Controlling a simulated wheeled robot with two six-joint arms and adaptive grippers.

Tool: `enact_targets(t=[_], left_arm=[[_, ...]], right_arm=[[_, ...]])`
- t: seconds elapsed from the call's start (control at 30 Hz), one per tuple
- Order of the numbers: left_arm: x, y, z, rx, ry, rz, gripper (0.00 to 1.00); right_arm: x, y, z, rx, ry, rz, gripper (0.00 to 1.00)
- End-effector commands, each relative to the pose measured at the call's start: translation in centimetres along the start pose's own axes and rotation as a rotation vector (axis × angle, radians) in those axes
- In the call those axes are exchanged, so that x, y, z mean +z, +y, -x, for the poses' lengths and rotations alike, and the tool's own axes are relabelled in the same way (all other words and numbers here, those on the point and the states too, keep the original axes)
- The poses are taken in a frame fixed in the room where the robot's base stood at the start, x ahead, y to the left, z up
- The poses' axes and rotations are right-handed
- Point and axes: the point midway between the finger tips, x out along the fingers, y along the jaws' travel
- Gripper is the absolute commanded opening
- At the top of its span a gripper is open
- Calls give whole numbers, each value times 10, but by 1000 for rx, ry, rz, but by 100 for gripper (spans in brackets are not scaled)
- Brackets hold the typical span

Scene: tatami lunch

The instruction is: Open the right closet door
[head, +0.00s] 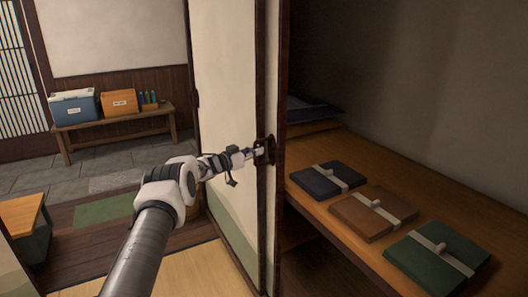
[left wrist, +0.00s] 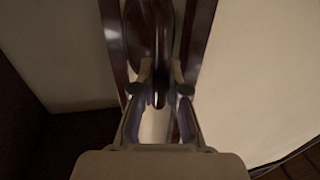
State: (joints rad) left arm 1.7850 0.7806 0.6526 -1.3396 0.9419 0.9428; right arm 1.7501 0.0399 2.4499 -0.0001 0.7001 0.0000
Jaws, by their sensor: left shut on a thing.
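The closet door (head: 237,90) is a pale sliding panel with a dark wooden frame, near the middle of the head view. The closet beside it stands open on the right, showing its shelf. My left gripper (head: 258,153) is at the dark handle (head: 269,148) on the door's edge. In the left wrist view, the gripper's two fingers (left wrist: 160,90) are closed around the dark, rounded handle (left wrist: 151,35). The fingers partly hide the handle in the head view. My right gripper is in neither view.
On the closet shelf lie a dark blue bundle (head: 327,180), a brown bundle (head: 371,212) and a green bundle (head: 436,258). At the back left, a bench (head: 118,117) holds a blue cooler (head: 74,107) and an orange box (head: 118,103). A low orange-topped box (head: 24,222) stands at left.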

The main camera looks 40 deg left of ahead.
Motion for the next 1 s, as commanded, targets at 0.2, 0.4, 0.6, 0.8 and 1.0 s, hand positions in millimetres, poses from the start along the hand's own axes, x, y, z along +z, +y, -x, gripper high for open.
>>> enact_targets(t=[0.2, 0.4, 0.6, 0.8, 1.0], left_arm=[[1, 0, 0, 1, -2, 0, 0], [1, 0, 0, 1, -2, 0, 39], [0, 0, 0, 1, -1, 0, 39], [-1, -2, 7, -3, 0, 2, 39], [-2, -2, 41, -5, 5, 8, 39]], right_arm=[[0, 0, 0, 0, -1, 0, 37], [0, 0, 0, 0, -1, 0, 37], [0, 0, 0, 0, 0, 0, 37], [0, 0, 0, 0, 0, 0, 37], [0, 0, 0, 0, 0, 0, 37]])
